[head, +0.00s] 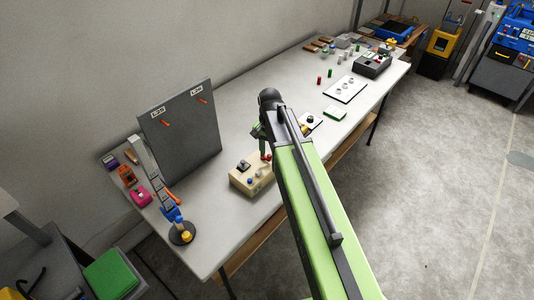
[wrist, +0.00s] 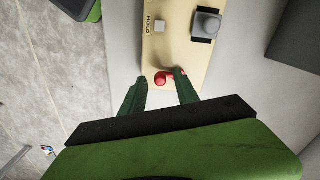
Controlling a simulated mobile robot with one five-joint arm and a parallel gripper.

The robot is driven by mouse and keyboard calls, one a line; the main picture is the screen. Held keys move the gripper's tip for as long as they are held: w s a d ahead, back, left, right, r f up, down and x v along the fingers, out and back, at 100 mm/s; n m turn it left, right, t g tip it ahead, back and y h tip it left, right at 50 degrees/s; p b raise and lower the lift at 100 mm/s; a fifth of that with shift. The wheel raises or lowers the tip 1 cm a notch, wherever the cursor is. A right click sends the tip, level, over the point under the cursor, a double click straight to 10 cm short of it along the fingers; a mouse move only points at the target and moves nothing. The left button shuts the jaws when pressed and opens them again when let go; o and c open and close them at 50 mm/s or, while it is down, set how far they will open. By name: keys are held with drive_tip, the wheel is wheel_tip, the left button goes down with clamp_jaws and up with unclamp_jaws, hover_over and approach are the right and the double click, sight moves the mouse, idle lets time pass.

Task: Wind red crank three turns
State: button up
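The red crank (wrist: 162,78) shows in the wrist view as a round red knob with a short arm, at the near end of a beige box (wrist: 177,55). My gripper (wrist: 161,76) has its two green fingers spread apart, one on each side of the red crank. The right fingertip is very near the crank; I cannot tell if it touches. A gap shows on the left. In the head view the beige box (head: 241,184) sits on the table with a red part (head: 266,156) just below my gripper (head: 261,138).
A grey upright panel (head: 180,130) stands left of the box on the white table (head: 228,136). A white board (head: 345,90) lies farther back.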

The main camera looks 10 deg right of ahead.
sight(270, 157)
wheel_tip(270, 157, up, 17)
drive_tip(key=p, duration=1.7)
drive_tip(key=shift+r, duration=0.2)
drive_tip(key=s+f+n+b, duration=0.6)
drive_tip(key=s+n, duration=0.1)
drive_tip(key=s, duration=0.3)
drive_tip(key=shift+s+a, duration=0.2)
